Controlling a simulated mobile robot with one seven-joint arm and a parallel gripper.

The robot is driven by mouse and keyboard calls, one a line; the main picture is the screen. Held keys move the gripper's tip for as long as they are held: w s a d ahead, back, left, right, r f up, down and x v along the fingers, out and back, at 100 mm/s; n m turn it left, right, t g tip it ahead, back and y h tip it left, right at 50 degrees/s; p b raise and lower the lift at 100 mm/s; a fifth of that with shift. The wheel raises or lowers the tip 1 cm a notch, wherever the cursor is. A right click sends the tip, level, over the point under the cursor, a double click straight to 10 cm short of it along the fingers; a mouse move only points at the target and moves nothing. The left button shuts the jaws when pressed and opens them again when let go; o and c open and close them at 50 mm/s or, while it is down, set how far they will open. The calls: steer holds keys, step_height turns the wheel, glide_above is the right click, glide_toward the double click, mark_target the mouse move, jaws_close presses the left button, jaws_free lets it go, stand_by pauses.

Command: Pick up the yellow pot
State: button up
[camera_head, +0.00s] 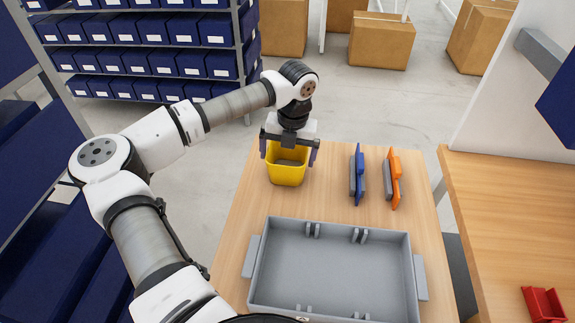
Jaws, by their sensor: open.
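The yellow pot (286,173) stands upright on the wooden table (240,215), near its far left part. My gripper (289,155) is directly above the pot. Its two fingers are spread, one on each side of the pot's upper part, and it is open. Whether the fingers touch the pot's walls I cannot tell. The pot's far rim is partly hidden by the gripper.
A grey tray (335,222) with side handles fills the near part of the table. A blue item (359,174) and an orange item (394,179) stand right of the pot. A red bin (543,304) lies on the right-hand table (510,215). Shelves of blue bins (145,62) stand behind.

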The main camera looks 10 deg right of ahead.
steer(key=c, duration=0.9)
steer(key=shift+r, duration=0.15)
